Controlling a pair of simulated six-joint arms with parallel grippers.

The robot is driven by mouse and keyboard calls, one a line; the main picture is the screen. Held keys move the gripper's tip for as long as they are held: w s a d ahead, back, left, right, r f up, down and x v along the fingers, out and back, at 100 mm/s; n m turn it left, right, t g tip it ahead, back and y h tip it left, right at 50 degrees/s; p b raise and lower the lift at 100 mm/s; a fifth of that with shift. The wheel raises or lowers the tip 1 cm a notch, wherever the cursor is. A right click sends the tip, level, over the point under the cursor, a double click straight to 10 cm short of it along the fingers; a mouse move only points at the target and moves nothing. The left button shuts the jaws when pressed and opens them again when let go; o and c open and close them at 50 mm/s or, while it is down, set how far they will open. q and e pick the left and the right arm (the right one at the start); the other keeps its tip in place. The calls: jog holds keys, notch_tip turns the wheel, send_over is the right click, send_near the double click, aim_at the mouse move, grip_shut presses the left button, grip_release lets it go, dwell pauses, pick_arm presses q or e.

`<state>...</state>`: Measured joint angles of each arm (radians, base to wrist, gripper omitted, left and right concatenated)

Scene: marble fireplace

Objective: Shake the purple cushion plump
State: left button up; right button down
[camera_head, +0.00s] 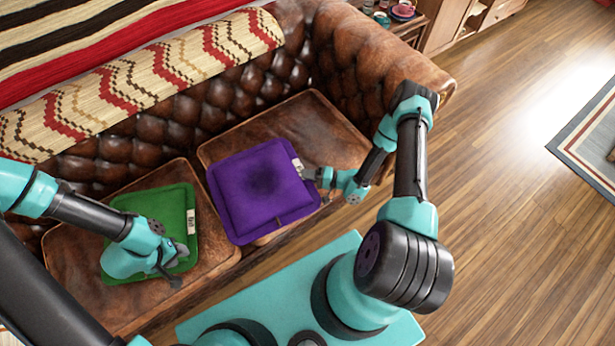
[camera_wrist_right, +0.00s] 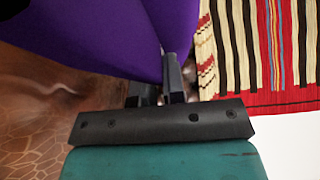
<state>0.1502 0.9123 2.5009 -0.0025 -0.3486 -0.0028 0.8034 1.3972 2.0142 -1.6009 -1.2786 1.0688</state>
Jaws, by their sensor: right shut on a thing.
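The purple cushion (camera_head: 259,189) is square, with a darker patch in its middle and a pale tag on its right edge. It is over the right seat of the brown leather sofa; whether it touches the seat is unclear. My right gripper (camera_head: 310,174) is shut on the cushion's right edge, near the tag. In the right wrist view the purple cushion (camera_wrist_right: 95,35) fills the upper left, with the right gripper's fingers (camera_wrist_right: 165,80) at its edge. My left gripper (camera_head: 176,277) is over the green cushion's (camera_head: 150,203) lower right part; its fingers are too small to read.
The tufted sofa back (camera_head: 205,112) carries a striped, zigzag blanket (camera_head: 130,82). The sofa's rolled arm (camera_head: 375,60) stands behind my right arm. A side table with small dishes (camera_head: 402,12) is at the top. Wooden floor (camera_head: 500,150) lies open at right.

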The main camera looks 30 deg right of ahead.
jog(key=shift+r, duration=2.5)
notch_tip(320, 180, up, 7)
jog(key=shift+f, duration=3.55)
notch_tip(320, 180, up, 7)
